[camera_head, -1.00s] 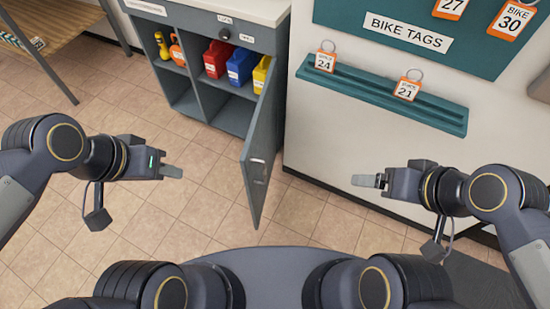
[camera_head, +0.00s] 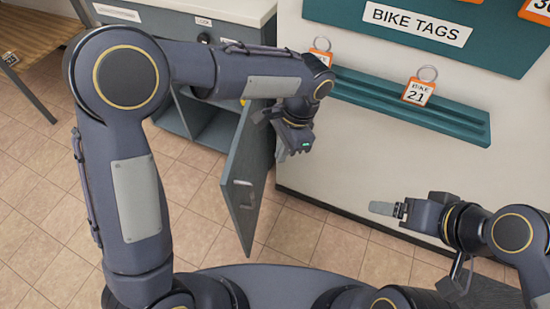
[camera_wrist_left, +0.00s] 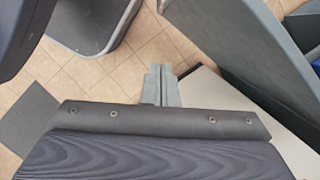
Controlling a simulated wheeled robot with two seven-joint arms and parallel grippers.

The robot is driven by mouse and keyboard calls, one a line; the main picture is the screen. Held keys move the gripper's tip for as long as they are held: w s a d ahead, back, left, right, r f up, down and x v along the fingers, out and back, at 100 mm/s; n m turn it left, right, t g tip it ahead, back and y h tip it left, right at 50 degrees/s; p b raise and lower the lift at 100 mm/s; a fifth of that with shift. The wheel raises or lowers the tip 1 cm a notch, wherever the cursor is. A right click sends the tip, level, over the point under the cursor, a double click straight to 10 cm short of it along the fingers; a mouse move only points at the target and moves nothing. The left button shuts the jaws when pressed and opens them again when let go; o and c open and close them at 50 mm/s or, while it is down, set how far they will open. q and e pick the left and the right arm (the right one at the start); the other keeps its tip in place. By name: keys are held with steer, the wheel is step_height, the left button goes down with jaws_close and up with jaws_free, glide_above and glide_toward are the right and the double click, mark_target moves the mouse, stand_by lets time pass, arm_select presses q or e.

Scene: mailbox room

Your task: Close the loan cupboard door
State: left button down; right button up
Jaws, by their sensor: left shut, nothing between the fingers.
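The grey loan cupboard (camera_head: 160,30) stands at the upper left in the head view. Its door (camera_head: 250,165) hangs open toward me, with a handle (camera_head: 243,195) on its left-facing side. The door also shows in the left wrist view (camera_wrist_left: 245,50). My left arm reaches across the cupboard front and hides most of the shelves. My left gripper (camera_head: 281,157) is shut and empty on the right side of the door; touching is unclear. Its fingers show in the wrist view (camera_wrist_left: 160,86). My right gripper (camera_head: 383,208) is right of the door, away from it; its jaw opening is unclear.
A teal ledge (camera_head: 400,103) with orange bike tags (camera_head: 418,92) runs along the white wall (camera_head: 330,160) right of the cupboard. A wooden bench (camera_head: 30,40) stands at the far left. The tiled floor (camera_head: 300,235) around the door's lower end is clear.

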mark_target(242, 184)
arm_select(q)
steer(key=s+a+f+b, duration=0.1)
steer(key=s+a+f, duration=0.2)
steer(key=a+f, duration=0.2)
steer(key=shift+b+x, duration=0.4)
steer(key=shift+x, duration=1.2)
steer(key=shift+w+d, duration=0.1)
steer(key=shift+w, duration=0.15)
